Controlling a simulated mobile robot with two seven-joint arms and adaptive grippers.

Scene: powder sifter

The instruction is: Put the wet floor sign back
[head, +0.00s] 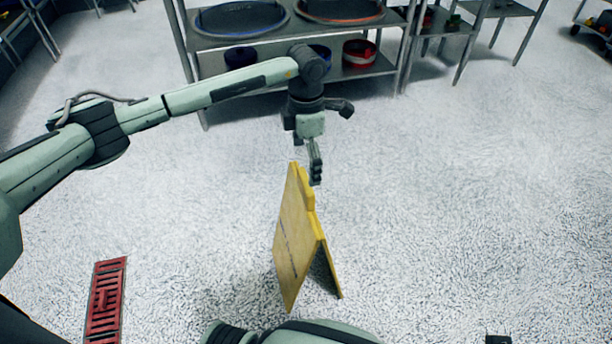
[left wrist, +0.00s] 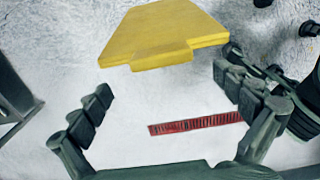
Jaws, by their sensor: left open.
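The yellow wet floor sign (head: 297,240) stands upright as an A-frame on the speckled floor, in the lower middle of the head view. My left gripper (head: 314,170) is just above and beyond the sign's top edge, fingers pointing down. In the left wrist view the sign (left wrist: 165,38) shows beyond the open fingers of my left gripper (left wrist: 165,100), with nothing between them. I cannot tell from these views whether a finger touches the sign. My right gripper is not clearly seen in either view.
A metal shelf (head: 345,72) with round sieves and coils stands at the back. A red floor grate (head: 105,302) lies at the lower left and also shows in the left wrist view (left wrist: 195,124).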

